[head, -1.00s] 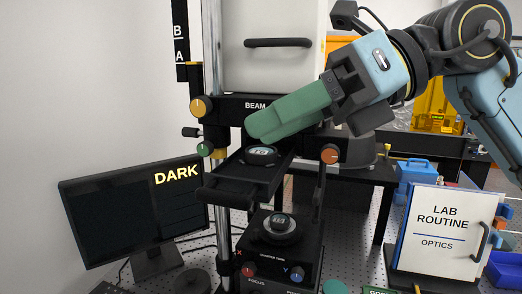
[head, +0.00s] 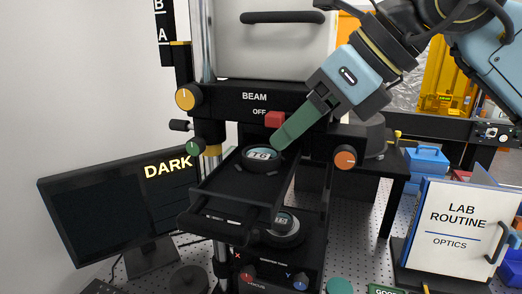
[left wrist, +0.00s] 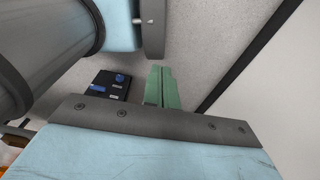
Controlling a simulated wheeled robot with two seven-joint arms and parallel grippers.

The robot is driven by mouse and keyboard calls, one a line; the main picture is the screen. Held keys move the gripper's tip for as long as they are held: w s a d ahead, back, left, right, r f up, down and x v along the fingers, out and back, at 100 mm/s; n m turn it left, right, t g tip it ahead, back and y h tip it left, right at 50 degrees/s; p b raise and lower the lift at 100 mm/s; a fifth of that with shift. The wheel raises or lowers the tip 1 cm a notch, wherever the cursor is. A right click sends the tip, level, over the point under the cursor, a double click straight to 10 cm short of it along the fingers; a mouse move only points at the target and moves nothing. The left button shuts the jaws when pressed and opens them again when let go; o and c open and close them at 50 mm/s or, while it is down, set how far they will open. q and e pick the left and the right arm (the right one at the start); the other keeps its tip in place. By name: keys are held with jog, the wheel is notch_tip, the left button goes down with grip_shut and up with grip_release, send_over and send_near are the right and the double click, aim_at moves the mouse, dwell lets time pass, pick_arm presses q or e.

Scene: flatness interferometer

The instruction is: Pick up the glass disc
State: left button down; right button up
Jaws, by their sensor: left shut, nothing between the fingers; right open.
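A round disc with a pale lettered face (head: 262,155) sits in a dark round holder on the black pulled-out drawer (head: 232,200), under the beam housing. A second lettered disc (head: 281,220) lies lower, on the stage, partly hidden by the drawer. I cannot tell from the frames which is the glass disc. My right gripper (head: 281,142) is open, its green fingers slanting down to the right edge of the upper disc; whether they touch is unclear. In the left wrist view my left gripper (left wrist: 162,86) is shut and empty, away from the discs.
The beam housing (head: 225,97) with a red block (head: 275,119) is just above the drawer. A monitor (head: 120,205) reading DARK stands left. A LAB ROUTINE binder (head: 455,230) stands right. Perforated bench (head: 350,215) shows between instrument and binder.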

aim_at(266, 153)
jog(key=p+x, duration=0.2)
jog(key=x, duration=0.1)
jog(key=shift+a, duration=0.25)
jog(key=shift+x, duration=1.15)
jog(key=shift+w+f, duration=0.1)
jog(key=shift+w, duration=0.05)
jog(key=shift+d, duration=0.1)
pick_arm(q)
jog(key=w+r, duration=0.2)
jog(key=shift+w+d+r, duration=0.1)
jog(key=shift+w+r, duration=0.05)
jog(key=shift+r, duration=0.15)
pick_arm(e)
jog(key=c, duration=0.6)
